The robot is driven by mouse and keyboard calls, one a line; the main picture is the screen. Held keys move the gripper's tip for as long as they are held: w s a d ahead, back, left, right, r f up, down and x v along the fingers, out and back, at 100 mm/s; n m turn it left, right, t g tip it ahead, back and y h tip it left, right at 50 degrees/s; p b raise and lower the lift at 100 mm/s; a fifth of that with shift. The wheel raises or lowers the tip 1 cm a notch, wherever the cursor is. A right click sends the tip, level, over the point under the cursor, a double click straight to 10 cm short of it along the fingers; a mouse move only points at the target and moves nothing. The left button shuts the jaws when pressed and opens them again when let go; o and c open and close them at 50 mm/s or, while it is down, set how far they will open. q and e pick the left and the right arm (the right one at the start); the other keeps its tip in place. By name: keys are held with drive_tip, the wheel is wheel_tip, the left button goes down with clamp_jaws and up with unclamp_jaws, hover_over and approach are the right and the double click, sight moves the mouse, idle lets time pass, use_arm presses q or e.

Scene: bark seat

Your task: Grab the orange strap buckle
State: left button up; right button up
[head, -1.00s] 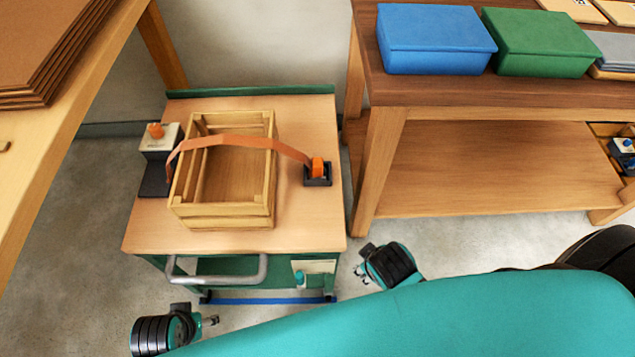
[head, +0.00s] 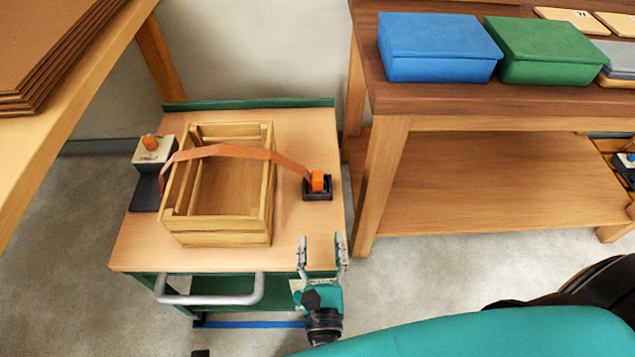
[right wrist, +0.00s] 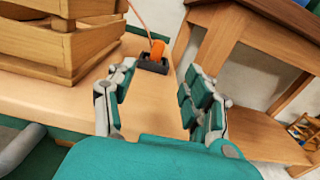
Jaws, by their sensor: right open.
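The orange strap buckle (head: 318,181) stands in a small black holder (head: 318,194) at the right side of the cart top. It also shows in the right wrist view (right wrist: 157,50), ahead of my fingers. An orange strap (head: 235,151) runs from it over the wooden crate (head: 218,238) to the left side. My right gripper (head: 322,250) is open and empty at the cart's front right edge, short of the buckle and apart from it. Its two fingers also show in the right wrist view (right wrist: 157,100). At the lower left of the head view only a small dark bit shows.
The crate fills the middle of the cart top (head: 290,240). A grey-white block with an orange knob (head: 153,150) stands left of it. A wooden bench (head: 400,125) with blue and green boxes is at the right. The cart's handle (head: 210,297) juts out in front.

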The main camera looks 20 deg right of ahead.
approach(318, 182)
drive_tip(key=x, duration=0.5)
drive_tip(key=shift+w+d+r+b, duration=0.15)
drive_tip(key=shift+b, duration=0.15)
drive_tip(key=shift+w+d, duration=0.1)
drive_tip(key=shift+w, duration=0.2)
drive_tip(key=x, duration=0.4)
drive_tip(key=shift+w+b, duration=0.3)
drive_tip(key=shift+b, duration=0.1)
use_arm(q)
drive_tip(key=r, duration=0.1)
drive_tip(key=w+r, duration=0.1)
drive_tip(key=r, duration=0.2)
drive_tip(key=shift+w+d+r, duration=0.1)
drive_tip(key=shift+w+r, duration=0.15)
drive_tip(key=shift+w, duration=0.1)
use_arm(e)
clamp_jaws()
